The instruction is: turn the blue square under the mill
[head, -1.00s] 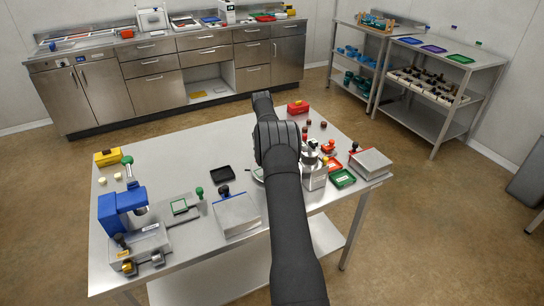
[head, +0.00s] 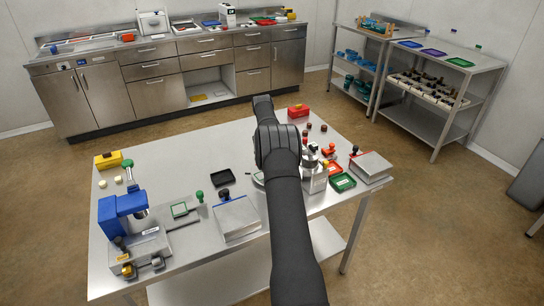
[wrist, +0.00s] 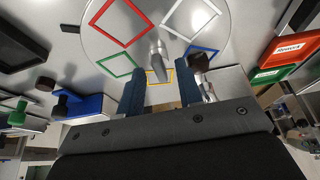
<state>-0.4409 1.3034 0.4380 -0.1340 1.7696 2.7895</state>
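A silver peg (wrist: 157,48) stands over the plate. My gripper (wrist: 159,80) is open, its two blue fingers apart on either side of the peg's lower end; contact cannot be told. In the head view my arm hides most of the plate. A silver machine (head: 314,180) stands right of my arm; I cannot tell if it is the mill.
A blue machine (head: 120,213) stands at the table's left. A black tray (head: 223,178), a grey box (head: 236,218), green (head: 343,182) and red trays and a second grey box (head: 371,166) surround my arm. A dark knob (wrist: 198,62) is close to the right finger.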

